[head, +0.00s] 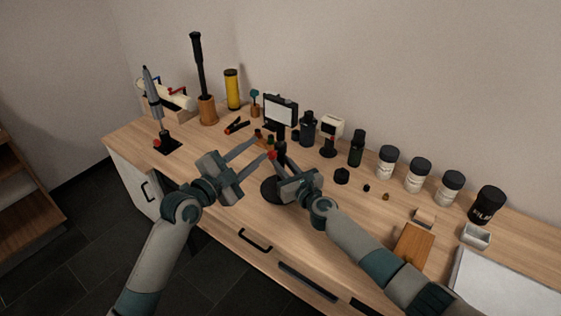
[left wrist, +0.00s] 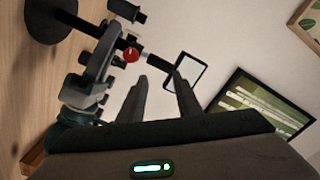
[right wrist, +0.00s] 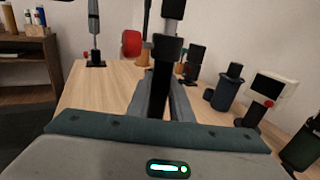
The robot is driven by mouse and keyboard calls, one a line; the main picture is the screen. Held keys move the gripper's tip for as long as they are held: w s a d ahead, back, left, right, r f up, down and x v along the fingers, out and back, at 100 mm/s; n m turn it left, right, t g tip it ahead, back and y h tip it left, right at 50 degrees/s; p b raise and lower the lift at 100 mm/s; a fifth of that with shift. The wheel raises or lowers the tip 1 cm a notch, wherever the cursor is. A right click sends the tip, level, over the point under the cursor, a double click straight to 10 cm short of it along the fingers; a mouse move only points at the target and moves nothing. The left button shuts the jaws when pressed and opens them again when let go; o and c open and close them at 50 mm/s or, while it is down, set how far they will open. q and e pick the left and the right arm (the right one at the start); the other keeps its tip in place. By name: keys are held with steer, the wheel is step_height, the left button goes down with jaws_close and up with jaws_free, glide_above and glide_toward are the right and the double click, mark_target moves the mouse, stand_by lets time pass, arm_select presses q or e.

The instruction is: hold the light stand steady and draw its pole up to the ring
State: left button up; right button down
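The light stand has a round black base (head: 272,190) on the table, an upright dark pole (left wrist: 157,65) and a red knob (head: 272,155). Its framed light panel (head: 281,110) is at the top. In the right wrist view the lower pole (right wrist: 161,85) stands between the fingers of my right gripper (right wrist: 161,92), which look closed on it below the red knob (right wrist: 131,43). My left gripper (head: 256,150) is open and empty, left of the pole. In the left wrist view its fingertips (left wrist: 160,83) are apart, close to the upper pole and panel. I cannot make out the ring.
Bottles (head: 308,129), a small white-faced device (head: 332,128) and several lidded jars (head: 418,175) line the back. A clamp (head: 237,127), yellow cylinder (head: 232,89) and wooden holder (head: 208,110) stand at left. The front left tabletop is mostly clear.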

mark_target(291, 125)
arm_select(q)
steer(key=shift+o, duration=1)
steer(key=shift+w+d+n+g+h, duration=0.2)
steer(key=shift+w+n+g+h, duration=0.45)
steer(key=shift+n, duration=0.7)
steer(key=shift+w+d+n+g+h, duration=0.15)
steer(key=shift+w+n+g+h, duration=0.2)
steer(key=shift+w+n, duration=0.8)
steer(key=shift+w+d+n+g+h, duration=0.2)
steer(key=shift+w+n+g+h, duration=0.25)
steer(key=shift+n, duration=1.15)
steer(key=shift+w+d, duration=0.1)
steer(key=shift+w, duration=0.05)
steer(key=x, duration=1.1)
steer(key=shift+w+d, duration=0.25)
steer(key=shift+d, duration=0.05)
steer(key=shift+r, duration=0.1)
jaws_close()
